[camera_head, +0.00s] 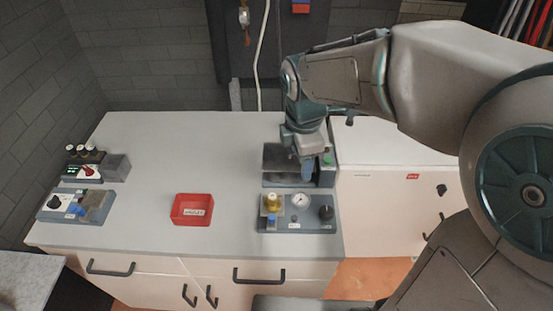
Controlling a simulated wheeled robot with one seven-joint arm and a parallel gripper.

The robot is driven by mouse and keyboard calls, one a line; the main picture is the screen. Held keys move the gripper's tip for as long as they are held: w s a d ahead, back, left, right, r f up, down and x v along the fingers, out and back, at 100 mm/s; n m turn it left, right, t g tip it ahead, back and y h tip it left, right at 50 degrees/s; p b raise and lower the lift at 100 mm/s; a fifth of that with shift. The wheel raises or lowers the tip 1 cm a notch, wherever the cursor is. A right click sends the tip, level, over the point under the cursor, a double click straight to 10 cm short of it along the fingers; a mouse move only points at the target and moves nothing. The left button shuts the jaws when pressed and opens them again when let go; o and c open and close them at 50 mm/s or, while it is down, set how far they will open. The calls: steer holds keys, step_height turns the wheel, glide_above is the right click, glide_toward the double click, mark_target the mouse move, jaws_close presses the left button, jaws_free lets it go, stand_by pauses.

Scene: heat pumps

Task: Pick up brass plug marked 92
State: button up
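A small brass-yellow piece (272,200) stands at the left end of the front right grey panel (300,227). It may be the brass plug, but no number 92 is legible on it at this size. My gripper (307,176) points down over the back right unit, behind and to the right of the brass-yellow piece and apart from it. The fingers are small and dark here, so I cannot tell whether they are open or shut. No held object is visible between them.
A red tray (192,222) with a white label sits mid-counter at the front. Two control units, one behind (90,167) and one in front (62,205), stand at the left. A gauge (300,200) and black knob (326,212) sit right of the brass piece. The middle counter (190,150) is clear.

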steer(key=w+a+f+n+g, duration=0.1)
steer(key=w+a+f+n, duration=0.15)
steer(key=a+n, duration=0.5)
steer(key=n, duration=0.1)
glide_above(272, 196)
steer(key=f, duration=0.9)
steer(key=shift+w+a+f, duration=0.15)
steer(key=shift+w+a, duration=0.05)
steer(key=shift+w, duration=0.05)
steer(key=f, duration=0.1)
steer(key=f+p, duration=0.1)
steer(key=f, duration=0.2)
steer(key=shift+s+d, duration=0.25)
steer(key=shift+s, duration=0.1)
steer(key=shift+f+p, duration=0.3)
steer(key=shift+f, duration=0.35)
steer(key=shift+w, duration=0.1)
jaws_close()
